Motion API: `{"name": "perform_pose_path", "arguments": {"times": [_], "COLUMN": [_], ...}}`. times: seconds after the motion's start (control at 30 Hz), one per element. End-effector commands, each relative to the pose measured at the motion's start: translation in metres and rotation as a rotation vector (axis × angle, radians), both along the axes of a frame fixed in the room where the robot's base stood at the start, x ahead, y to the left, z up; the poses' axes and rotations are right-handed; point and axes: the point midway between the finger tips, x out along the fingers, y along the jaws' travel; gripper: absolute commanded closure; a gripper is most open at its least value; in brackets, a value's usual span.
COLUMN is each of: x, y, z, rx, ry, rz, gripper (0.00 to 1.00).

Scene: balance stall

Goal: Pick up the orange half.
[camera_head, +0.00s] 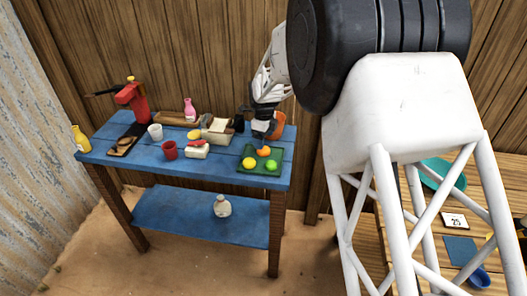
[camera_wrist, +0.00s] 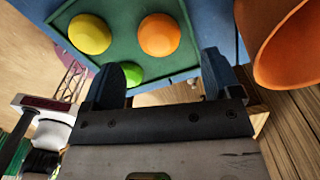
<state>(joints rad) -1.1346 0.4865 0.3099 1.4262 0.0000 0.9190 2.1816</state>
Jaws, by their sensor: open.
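The orange half (camera_head: 263,152) sits on a green tray (camera_head: 245,169) at the right end of the blue table. In the wrist view the orange half (camera_wrist: 159,35) lies on the tray (camera_wrist: 116,50), just beyond my fingertips and between their lines. A yellow fruit half (camera_head: 249,163) and a green one (camera_head: 271,165) share the tray; in the wrist view the yellow one (camera_wrist: 90,33) is at left and the green one (camera_wrist: 120,70) is close to my left finger. My gripper (camera_wrist: 165,75) is open and empty. In the head view my gripper (camera_head: 262,135) is over the tray's back edge, close to the orange half.
An orange pot or bowl (camera_head: 278,122) stands behind the tray, large at right in the wrist view (camera_wrist: 288,45). A white block (camera_head: 197,153), a red cup (camera_head: 169,151) and a box (camera_head: 217,133) stand left of the tray. A red press (camera_head: 131,100) is at far left.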

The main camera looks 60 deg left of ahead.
Motion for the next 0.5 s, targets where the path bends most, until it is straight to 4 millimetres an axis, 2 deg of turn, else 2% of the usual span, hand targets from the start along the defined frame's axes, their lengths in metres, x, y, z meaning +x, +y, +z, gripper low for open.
{"name": "perform_pose_path", "arguments": {"times": [0.17, 0.5], "x": [0.000, -0.001], "y": [0.000, 0.000], "z": [-0.007, -0.043], "rx": [-0.001, -0.001], "ry": [0.001, 0.001], "rz": [0.000, 0.000], "gripper": [0.16, 0.16]}}
